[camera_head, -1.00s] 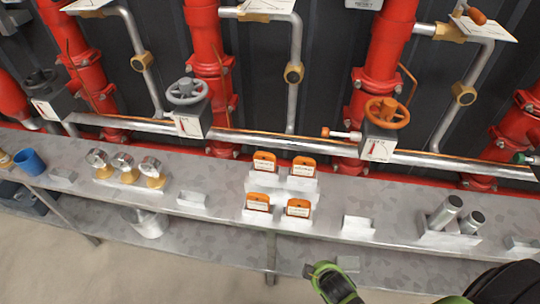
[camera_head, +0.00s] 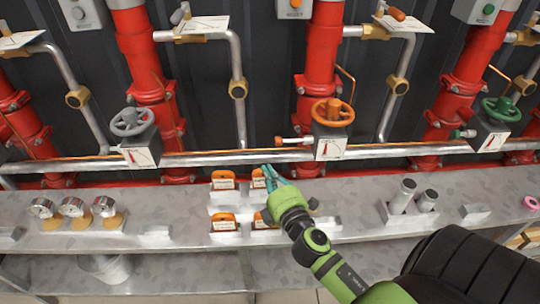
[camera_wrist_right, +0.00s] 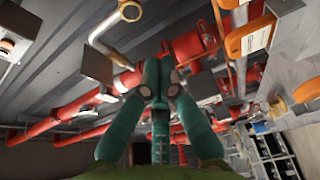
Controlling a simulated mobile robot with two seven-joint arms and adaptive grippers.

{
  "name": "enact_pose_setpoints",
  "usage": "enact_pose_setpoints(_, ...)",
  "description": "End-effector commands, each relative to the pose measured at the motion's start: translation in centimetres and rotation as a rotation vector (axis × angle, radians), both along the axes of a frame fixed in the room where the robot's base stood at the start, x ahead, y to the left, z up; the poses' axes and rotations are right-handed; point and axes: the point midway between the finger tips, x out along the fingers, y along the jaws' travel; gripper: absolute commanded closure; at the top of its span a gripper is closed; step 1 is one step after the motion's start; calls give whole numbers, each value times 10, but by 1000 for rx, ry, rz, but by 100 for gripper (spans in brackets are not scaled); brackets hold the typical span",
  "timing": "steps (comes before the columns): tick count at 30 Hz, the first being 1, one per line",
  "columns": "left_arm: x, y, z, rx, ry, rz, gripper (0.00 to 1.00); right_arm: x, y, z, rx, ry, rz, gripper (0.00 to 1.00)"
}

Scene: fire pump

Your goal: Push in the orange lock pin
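The orange lock pin (camera_head: 279,141) sticks out to the left of the white-faced valve box under the orange handwheel (camera_head: 332,112). Its orange end is apart from the box, with a bare silver rod between them. My right gripper (camera_head: 270,172) is below and slightly left of the pin in the head view, over the orange tags on the shelf, and not touching the pin. Its teal fingers (camera_wrist_right: 158,65) come together at the tips in the wrist view, with nothing seen between them. I cannot clearly make out the pin in the wrist view. My left gripper is out of view.
Orange tags (camera_head: 223,180) stand in holders on the grey shelf (camera_head: 345,190) beside my right gripper. A silver pipe (camera_head: 220,157) runs behind. Gauges (camera_head: 73,207) stand left, metal cylinders (camera_head: 403,195) right. A green handwheel (camera_head: 500,109) is farther right.

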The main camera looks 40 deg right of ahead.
Motion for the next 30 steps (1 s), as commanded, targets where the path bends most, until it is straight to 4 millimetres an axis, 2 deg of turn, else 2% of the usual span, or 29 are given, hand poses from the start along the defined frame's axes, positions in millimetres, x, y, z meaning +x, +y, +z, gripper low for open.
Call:
enact_pose_setpoints(5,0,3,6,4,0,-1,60,23,-5,3,-4,-2,1,100)
enact_pose_setpoints(17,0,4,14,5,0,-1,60,97,-21,2,2,-1,-1,100)
enact_pose_setpoints(24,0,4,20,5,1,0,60,78,-47,0,2,2,-2,100)
enact_pose_setpoints(30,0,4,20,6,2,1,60,74,-55,0,2,2,-1,100)
